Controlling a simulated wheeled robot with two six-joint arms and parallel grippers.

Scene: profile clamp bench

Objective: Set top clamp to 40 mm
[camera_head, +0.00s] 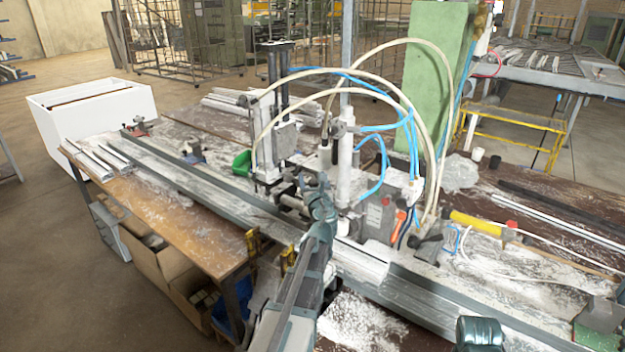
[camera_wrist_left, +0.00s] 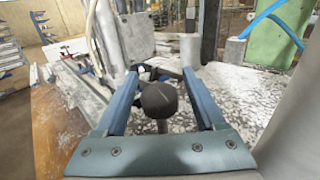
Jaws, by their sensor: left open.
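The clamp unit (camera_head: 284,130) stands upright on the bench at the middle, a grey metal block with two dark posts above it. A black ball knob (camera_wrist_left: 158,98) on a short pale stem shows in the left wrist view. My left gripper (camera_head: 322,200) is at the base of the clamp unit, in front of it. In the left wrist view the left gripper (camera_wrist_left: 160,77) is open, with the knob between its two blue fingers and gaps on both sides. In the head view the gripper hides the knob. I cannot read any millimetre setting.
A white upright cylinder (camera_head: 345,165) with blue and cream hoses stands right of the clamp unit. A long metal rail (camera_head: 440,287) runs along the bench. A green column (camera_head: 432,85) rises behind. A yellow-handled tool (camera_head: 475,222) lies to the right.

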